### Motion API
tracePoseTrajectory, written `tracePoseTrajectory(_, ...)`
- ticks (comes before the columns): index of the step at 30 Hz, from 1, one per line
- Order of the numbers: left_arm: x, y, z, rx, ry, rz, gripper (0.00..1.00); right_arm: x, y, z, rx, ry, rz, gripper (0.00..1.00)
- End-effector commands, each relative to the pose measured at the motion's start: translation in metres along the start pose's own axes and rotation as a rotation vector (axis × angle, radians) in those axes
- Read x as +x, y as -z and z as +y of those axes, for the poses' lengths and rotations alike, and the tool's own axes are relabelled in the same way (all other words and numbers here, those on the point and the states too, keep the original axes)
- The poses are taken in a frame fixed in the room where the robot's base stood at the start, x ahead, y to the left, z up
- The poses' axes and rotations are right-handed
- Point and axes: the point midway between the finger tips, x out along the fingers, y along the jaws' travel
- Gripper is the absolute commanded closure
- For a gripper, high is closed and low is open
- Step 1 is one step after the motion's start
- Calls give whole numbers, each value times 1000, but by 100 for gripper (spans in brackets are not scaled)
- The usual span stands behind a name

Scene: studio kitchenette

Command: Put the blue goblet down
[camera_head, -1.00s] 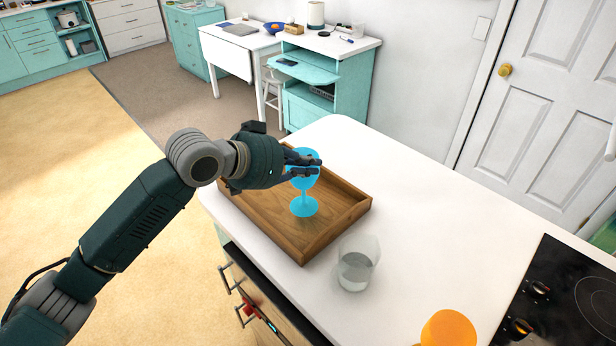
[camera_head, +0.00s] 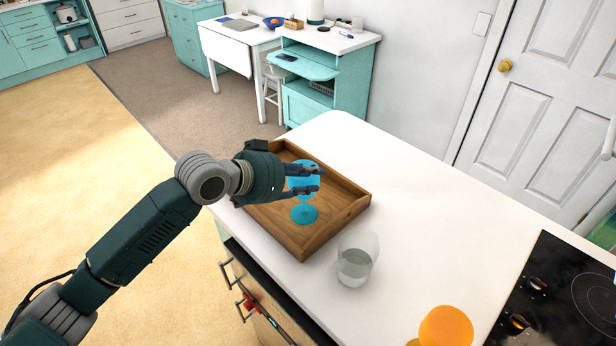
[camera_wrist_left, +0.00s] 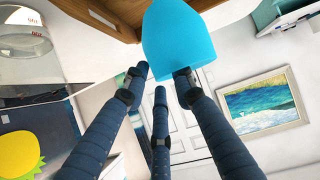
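The blue goblet (camera_head: 304,213) stands upright in the wooden tray (camera_head: 333,222), its foot on the tray floor. My left gripper (camera_head: 317,180) is at the goblet's bowl, with its fingers spread apart and no clear grip on it. The fingers hide part of the bowl and stem in the head view. In the left wrist view, the goblet's bowl (camera_wrist_left: 182,35) is beyond the fingertips of the left gripper (camera_wrist_left: 160,82), overlapping the right-hand finger. Whether a finger still touches it cannot be told. My right gripper is not in view.
A clear glass (camera_head: 357,260) stands on the white counter (camera_head: 430,215) right of the tray. An orange object (camera_head: 446,327) is at the front edge of the view. A black cooktop (camera_head: 560,300) lies at the right. The counter's middle is clear.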

Motion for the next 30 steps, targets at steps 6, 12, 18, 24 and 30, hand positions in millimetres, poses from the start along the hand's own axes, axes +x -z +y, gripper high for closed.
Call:
tracePoseTrajectory(6,-10,0,-1,1,2,1,74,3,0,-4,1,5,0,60)
tracePoseTrajectory(12,-47,-1,-2,2,3,1,74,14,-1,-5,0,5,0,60)
tracePoseTrajectory(18,-89,-1,-1,2,3,0,74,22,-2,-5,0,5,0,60)
tracePoseTrajectory(24,-115,0,-1,0,1,0,74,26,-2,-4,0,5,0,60)
tracePoseTrajectory(30,-121,2,0,0,0,1,74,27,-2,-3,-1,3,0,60)
